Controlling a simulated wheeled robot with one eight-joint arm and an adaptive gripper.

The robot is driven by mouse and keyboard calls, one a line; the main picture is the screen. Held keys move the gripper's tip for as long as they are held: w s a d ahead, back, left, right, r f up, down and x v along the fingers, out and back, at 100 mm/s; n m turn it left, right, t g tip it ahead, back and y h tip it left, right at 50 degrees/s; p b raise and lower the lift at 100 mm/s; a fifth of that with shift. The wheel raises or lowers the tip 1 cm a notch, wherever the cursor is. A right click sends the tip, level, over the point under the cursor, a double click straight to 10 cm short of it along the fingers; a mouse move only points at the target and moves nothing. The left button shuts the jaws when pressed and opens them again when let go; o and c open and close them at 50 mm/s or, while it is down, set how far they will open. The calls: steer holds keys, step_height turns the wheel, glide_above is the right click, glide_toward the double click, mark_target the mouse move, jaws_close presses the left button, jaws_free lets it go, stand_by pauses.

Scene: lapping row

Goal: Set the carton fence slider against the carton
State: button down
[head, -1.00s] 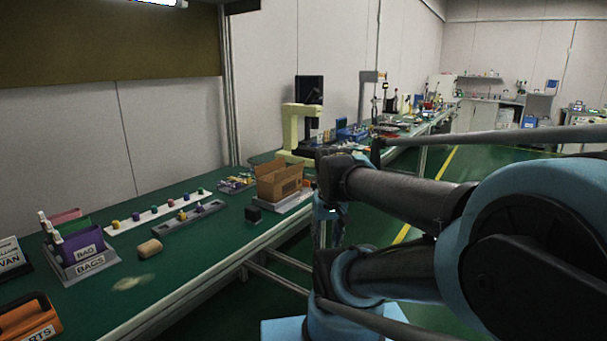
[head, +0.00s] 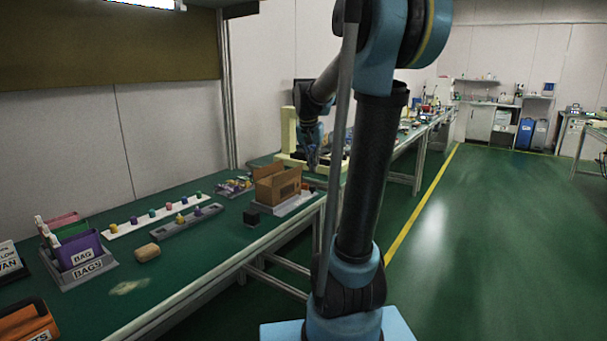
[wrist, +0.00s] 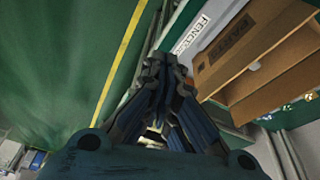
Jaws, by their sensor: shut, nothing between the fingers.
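The open brown carton (head: 275,189) stands on a pale grey fence plate (head: 292,206) near the bench's front edge. In the wrist view the carton (wrist: 245,60) fills the upper right, beside the plate lettered FENCE (wrist: 205,25). A small black block (head: 251,217) sits just left of the carton, apart from it; I cannot tell whether it is the fence slider. My gripper (head: 312,168) is shut and empty, above the bench just right of the carton. In the wrist view its fingertips (wrist: 168,65) are together, with the carton to their right.
A cream machine (head: 288,140) stands behind. The floor (head: 450,250) right of the bench is clear.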

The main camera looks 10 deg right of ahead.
steer(key=w+m, duration=0.3)
steer(key=w, duration=1.6)
steer(key=shift+h, duration=0.4)
steer(key=shift+f, duration=4.75)
steer(key=shift+s+a, duration=1.55)
steer(key=shift+a, duration=0.05)
